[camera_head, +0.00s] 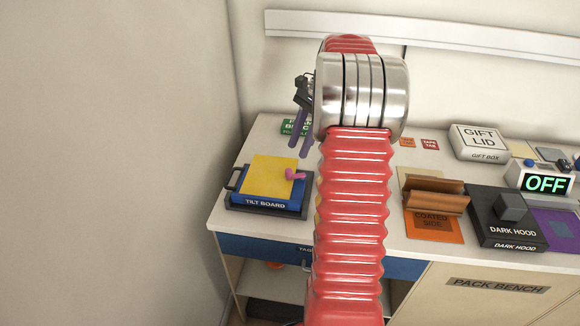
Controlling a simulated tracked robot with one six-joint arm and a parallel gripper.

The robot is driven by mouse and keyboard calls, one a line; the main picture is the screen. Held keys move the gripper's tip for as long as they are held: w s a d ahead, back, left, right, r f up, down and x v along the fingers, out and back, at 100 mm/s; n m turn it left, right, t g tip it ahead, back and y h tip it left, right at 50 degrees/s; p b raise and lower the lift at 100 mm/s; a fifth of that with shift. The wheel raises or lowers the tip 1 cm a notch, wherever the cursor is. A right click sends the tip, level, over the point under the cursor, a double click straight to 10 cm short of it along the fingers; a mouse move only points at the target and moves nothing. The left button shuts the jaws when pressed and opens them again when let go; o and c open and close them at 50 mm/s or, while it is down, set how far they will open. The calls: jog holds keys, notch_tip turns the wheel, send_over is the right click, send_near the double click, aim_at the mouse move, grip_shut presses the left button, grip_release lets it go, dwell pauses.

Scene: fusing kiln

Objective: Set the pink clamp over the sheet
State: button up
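The pink clamp (294,174) sits at the right part of the yellow sheet (268,172), over or beside its right edge; I cannot tell whether it grips the sheet. The sheet lies on the blue tilt board (265,203) at the left end of the bench. My gripper (298,149) has two purple fingers pointing down, with a gap between them and nothing seen in it. It appears above and behind the clamp, apart from it. My red ribbed arm hides the bench just right of the board.
A green block (288,127) stands behind the board, partly hidden by my gripper. Right of my arm are a brown holder (435,194) on an orange coated-side card (434,226), a dark hood (507,218), a gift lid (479,141) and an OFF display (545,184).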

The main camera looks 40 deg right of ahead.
aim_at(289, 170)
jog(key=x, duration=0.8)
grip_shut()
